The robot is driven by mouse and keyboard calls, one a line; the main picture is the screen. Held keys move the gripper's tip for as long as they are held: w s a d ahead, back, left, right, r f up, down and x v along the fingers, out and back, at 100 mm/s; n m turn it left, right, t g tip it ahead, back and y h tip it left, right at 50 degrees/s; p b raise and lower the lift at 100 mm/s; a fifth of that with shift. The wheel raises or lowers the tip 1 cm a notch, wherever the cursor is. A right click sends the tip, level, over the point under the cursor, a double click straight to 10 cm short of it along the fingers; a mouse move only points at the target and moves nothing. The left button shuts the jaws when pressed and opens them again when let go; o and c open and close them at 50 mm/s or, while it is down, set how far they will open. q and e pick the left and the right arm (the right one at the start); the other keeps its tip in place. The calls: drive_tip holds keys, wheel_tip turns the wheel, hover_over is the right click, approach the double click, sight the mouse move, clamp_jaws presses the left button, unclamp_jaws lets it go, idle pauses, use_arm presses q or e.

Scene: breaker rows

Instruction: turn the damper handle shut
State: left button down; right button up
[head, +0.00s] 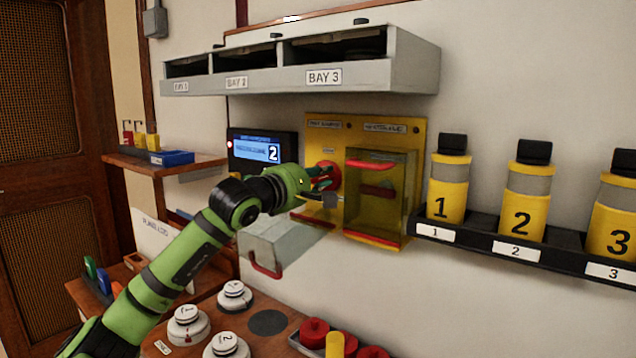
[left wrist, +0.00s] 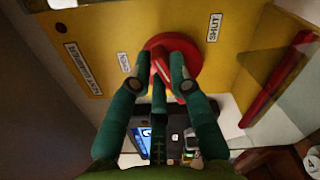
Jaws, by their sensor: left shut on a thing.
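The damper handle is a red round knob (head: 322,170) on the left half of a yellow panel (head: 420,150). In the left wrist view the red disc (left wrist: 196,58) has a raised red grip across it, partly hidden by my fingers. A SHUT label (left wrist: 214,27) is on one side and another small label, seemingly OPEN (left wrist: 123,62), on the other. My left gripper (head: 318,182), also in the left wrist view (left wrist: 161,74), has its green fingers shut on the grip. The exact angle of the grip is hard to tell. My right gripper is not in view.
A see-through cover with red edges (head: 385,243) closes the panel's right half. A clear flap with a red pull (head: 266,268) sticks out below the knob. A bay shelf (head: 290,80) juts out above. Numbered yellow canisters (head: 521,215) stand on a black rack at right.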

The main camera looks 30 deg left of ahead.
use_arm(q)
drive_tip(key=m, duration=0.2)
drive_tip(key=m+b, duration=0.1)
drive_tip(key=m, duration=0.1)
drive_tip(key=shift+d+f+m, duration=0.15)
drive_tip(key=shift+f+m, duration=0.15)
drive_tip(key=shift+f, duration=0.05)
idle(0.4)
drive_tip(key=c, duration=1.1)
unclamp_jaws()
drive_tip(key=shift+c, duration=0.2)
drive_tip(key=s, duration=1.2)
drive_tip(key=shift+a, duration=0.45)
